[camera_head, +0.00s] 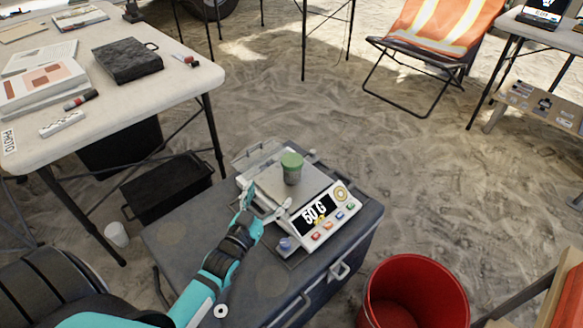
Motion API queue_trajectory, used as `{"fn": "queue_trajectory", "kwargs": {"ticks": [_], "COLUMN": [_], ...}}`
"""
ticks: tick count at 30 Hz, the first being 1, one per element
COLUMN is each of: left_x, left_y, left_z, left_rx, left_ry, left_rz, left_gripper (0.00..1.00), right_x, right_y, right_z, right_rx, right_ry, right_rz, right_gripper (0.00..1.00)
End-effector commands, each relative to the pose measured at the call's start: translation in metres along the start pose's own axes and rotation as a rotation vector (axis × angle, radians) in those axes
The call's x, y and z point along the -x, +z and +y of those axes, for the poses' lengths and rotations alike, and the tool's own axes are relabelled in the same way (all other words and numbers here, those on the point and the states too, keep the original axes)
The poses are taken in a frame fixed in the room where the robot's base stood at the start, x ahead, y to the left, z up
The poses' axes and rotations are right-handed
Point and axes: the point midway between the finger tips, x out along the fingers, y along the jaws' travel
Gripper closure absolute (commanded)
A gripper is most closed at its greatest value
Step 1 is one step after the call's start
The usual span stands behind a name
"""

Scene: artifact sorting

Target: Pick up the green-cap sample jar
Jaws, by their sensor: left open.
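The green-cap sample jar (292,168) stands upright on the plate of a digital scale (318,213) whose display reads "50 G". The scale sits on a dark grey case (187,233). My left gripper (265,203) is open and empty at the left front side of the scale, its fingers spread, to the lower left of the jar and apart from it. My right gripper is not in view.
A small purple-capped item (286,245) is by the scale's front left corner. A red bucket (414,285) stands right of the case. A white table (160,92) with papers and a black box is at upper left. Open sand lies behind.

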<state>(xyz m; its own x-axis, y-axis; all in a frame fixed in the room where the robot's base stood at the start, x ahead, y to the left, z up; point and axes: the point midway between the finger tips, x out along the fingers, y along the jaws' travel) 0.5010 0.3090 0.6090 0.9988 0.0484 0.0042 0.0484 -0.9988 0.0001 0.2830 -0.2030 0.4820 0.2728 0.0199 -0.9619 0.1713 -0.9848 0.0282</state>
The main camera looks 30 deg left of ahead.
Motion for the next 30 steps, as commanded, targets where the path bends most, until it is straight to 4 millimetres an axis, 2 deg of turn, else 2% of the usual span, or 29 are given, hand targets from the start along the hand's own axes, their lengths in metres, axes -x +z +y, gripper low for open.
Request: {"fn": "queue_trajectory", "kwargs": {"ticks": [1,9,15,20,27,30], "left_x": [-0.014,-0.071,-0.094,-0.104,-0.139,-0.147], "left_y": [0.001,0.001,0.001,0.001,0.002,0.001], "left_z": [0.000,0.000,0.001,0.001,0.001,0.001], "left_rx": [0.000,-0.001,-0.002,-0.002,-0.002,-0.002], "left_ry": [0.001,0.000,0.001,0.001,0.000,0.000], "left_rz": [0.005,0.002,-0.001,0.001,-0.001,-0.001], "left_gripper": [0.14,0.14,0.14,0.14,0.14,0.14], "right_x": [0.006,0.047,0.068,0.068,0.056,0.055], "right_y": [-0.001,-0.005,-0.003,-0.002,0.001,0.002], "right_z": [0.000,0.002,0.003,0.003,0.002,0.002], "right_rx": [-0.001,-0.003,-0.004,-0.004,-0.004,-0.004], "right_ry": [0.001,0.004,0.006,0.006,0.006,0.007], "right_rz": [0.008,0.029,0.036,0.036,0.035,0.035], "right_gripper": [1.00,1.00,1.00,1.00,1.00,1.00]}}
